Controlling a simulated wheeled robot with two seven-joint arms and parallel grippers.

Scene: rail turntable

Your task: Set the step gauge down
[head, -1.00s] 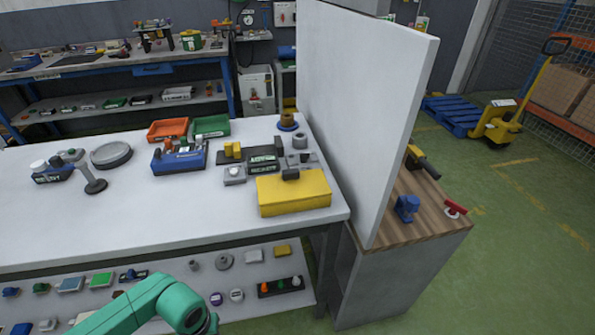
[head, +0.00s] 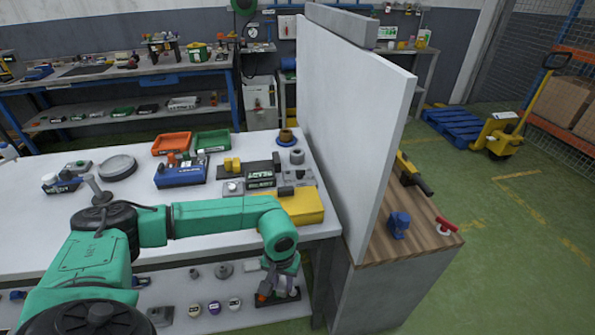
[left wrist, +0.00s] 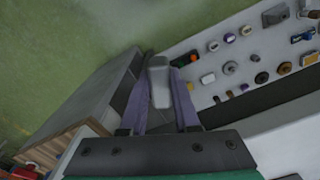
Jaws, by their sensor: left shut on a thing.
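My left gripper (head: 270,287) hangs in front of the workbench's front edge, near its right end in the head view, with its fingers downward. In the left wrist view its two purple-grey fingers (left wrist: 159,100) are shut on a pale grey, narrow block, the step gauge (left wrist: 159,78). The block is held clear of any surface, with green floor and a grey cabinet side behind it. In the head view the step gauge cannot be made out against the wrist and shelf. My right gripper is not in view.
The white workbench (head: 45,225) carries a yellow box (head: 304,208), a blue box (head: 181,176), orange (head: 171,143) and green trays (head: 212,140) and a round grey plate (head: 117,168). A tall white panel (head: 348,120) stands at its right. Small parts lie on the lower shelf.

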